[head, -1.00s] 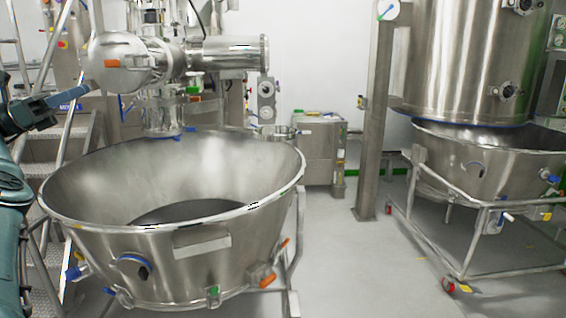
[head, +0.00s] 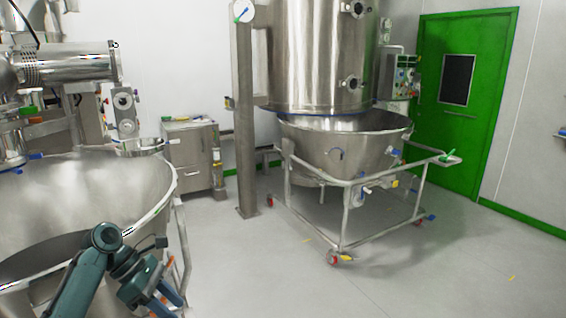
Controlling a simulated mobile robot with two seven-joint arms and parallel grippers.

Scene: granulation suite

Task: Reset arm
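One teal arm of mine comes in at the lower left of the head view, and I take it as my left arm. It bends at an elbow-like joint and points down to the right. My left gripper (head: 172,300) is at its end, low in the picture, in front of the large steel bowl (head: 130,185). Its fingertips are small and partly cut off by the bottom edge, so I cannot tell if they are open or shut. I see nothing held in it. My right gripper is out of view.
A steel bowl on a wheeled frame (head: 345,215) stands under a tall steel vessel (head: 315,50), beside a steel column (head: 246,130). A steel cabinet (head: 190,155) stands at the wall. A green door (head: 480,150) is at the right. The grey floor (head: 420,285) at the front right is clear.

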